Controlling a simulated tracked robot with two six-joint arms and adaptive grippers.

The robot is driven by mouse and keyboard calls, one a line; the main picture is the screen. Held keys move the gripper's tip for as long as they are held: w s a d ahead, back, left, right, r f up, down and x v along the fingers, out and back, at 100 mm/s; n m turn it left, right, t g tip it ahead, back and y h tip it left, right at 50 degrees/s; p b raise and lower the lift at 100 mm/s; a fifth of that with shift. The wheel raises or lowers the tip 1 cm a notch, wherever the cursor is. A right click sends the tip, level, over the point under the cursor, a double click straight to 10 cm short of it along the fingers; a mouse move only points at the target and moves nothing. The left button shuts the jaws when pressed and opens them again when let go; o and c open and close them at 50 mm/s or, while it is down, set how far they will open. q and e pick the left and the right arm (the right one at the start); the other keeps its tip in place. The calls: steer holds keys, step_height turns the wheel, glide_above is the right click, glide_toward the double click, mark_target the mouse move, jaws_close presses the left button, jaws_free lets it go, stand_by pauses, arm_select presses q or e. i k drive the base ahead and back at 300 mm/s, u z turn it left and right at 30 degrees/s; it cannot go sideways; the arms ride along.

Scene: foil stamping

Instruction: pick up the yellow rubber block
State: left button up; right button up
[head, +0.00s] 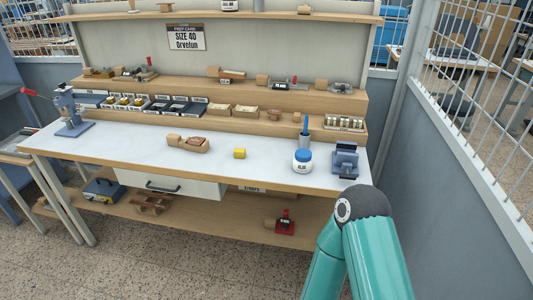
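The yellow rubber block (239,153) lies on the white worktop (110,150), near the middle of the bench and close to its front edge. Nothing touches it. A teal arm of mine rises at the lower right, in front of the bench. No gripper fingers show in the head view, so neither gripper can be placed relative to the block.
A wooden holder (188,143) lies left of the block. A white jar with a blue lid (302,160), a cup with a blue tool (304,139) and a blue-grey device (344,160) stand to the right. A press (70,112) stands at the left. Worktop around the block is clear.

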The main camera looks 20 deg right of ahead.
mark_target(239, 152)
steer(key=i, duration=1)
steer(key=z, duration=0.1)
